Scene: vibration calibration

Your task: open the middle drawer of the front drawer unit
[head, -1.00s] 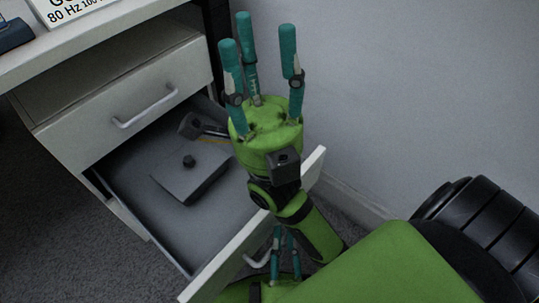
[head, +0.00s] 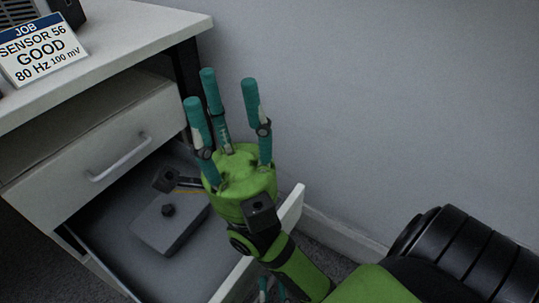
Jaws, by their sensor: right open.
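The white front drawer unit fills the left of the head view. Its upper drawer (head: 62,172) is shut and has a metal bar handle (head: 118,158). The drawer below it, which looks like the middle one, stands pulled well out; its front panel (head: 292,208) shows at its right end. My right gripper (head: 222,92) is open and empty, fingers pointing up, in front of the drawer's right side. My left gripper (head: 272,290) shows only as teal fingers at the bottom edge, by the outer side of the drawer front. The drawer's handle is out of view there.
Inside the open drawer lie a grey box with a dark knob (head: 168,211), a dark hammer-like tool (head: 167,180) and something thin and yellow. A sign (head: 42,50) stands on the desk top (head: 150,30). A plain wall (head: 380,90) closes the right side.

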